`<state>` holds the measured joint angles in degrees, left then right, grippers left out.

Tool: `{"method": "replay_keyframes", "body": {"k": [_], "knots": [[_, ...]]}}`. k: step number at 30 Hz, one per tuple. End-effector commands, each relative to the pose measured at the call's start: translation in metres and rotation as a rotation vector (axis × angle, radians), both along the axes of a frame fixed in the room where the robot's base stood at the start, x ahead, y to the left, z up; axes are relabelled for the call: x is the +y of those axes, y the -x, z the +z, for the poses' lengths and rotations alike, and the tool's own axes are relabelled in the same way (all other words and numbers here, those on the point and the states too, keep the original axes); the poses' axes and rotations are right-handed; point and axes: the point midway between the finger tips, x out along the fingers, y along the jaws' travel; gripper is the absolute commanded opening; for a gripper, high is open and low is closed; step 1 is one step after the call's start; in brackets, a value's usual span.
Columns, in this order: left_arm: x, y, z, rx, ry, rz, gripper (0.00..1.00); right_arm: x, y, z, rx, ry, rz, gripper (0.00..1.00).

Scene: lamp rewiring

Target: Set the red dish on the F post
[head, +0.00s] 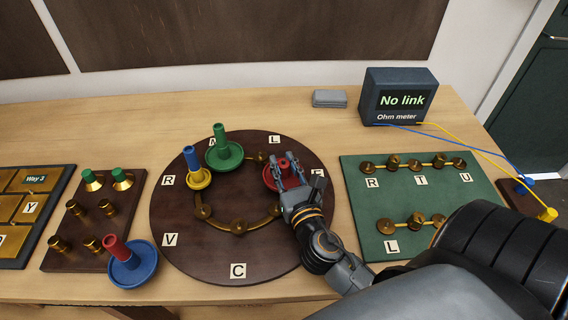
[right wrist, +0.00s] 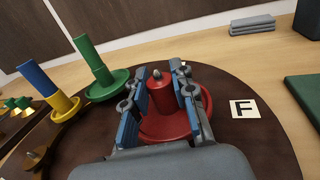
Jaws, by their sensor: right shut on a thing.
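The red dish (head: 270,178) with its red stem is on the right part of the round dark board (head: 180,235), beside the F label. The F label (right wrist: 244,108) shows clearly in the right wrist view. My right gripper (head: 287,172) is shut on the red stem (right wrist: 160,98), with one finger on each side. A small grey tip (right wrist: 157,74) shows at the top of the stem. The F post is otherwise hidden, and I cannot tell whether the dish rests fully down. My left gripper is not in view.
On the round board, a green dish (head: 225,157) stands near A and a yellow dish with a blue stem (head: 198,180) near R. A blue dish with a red stem (head: 134,272) leans at the left. A green board (head: 430,205) lies right; the ohm meter (head: 400,98) reads "No link".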

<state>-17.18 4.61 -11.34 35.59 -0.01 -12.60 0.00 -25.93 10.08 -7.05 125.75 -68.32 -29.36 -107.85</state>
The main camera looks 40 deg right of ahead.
Motion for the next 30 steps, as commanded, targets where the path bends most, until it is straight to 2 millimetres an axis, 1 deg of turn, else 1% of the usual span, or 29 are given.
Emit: {"method": "replay_keyframes", "body": {"k": [3, 4, 5, 6, 8, 16, 20, 23, 30], "knots": [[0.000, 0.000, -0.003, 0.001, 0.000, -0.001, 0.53, 0.000, 0.000, -0.003, 0.000, 0.000, 0.000, 0.00], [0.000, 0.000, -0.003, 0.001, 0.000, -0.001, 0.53, 0.000, 0.000, -0.003, 0.000, 0.000, 0.000, 0.28], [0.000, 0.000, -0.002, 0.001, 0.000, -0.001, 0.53, 0.000, 0.000, -0.002, 0.000, 0.000, 0.000, 0.34], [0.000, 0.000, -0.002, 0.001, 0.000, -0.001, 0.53, 0.000, 0.000, -0.002, 0.000, 0.000, 0.000, 0.42], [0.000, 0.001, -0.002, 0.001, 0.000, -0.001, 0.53, 0.000, 0.000, -0.002, 0.000, 0.000, 0.000, 0.52], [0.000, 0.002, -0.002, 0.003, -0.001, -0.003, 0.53, 0.000, 0.000, -0.003, 0.001, 0.000, 0.000, 0.52], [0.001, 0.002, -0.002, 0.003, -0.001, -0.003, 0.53, 0.002, 0.007, -0.004, 0.003, -0.001, 0.000, 0.52], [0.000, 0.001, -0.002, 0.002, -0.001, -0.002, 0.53, 0.006, 0.021, -0.004, 0.004, -0.001, 0.000, 0.52], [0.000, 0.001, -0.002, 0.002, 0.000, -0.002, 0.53, 0.020, 0.069, -0.005, 0.008, 0.000, 0.000, 0.52]]}}
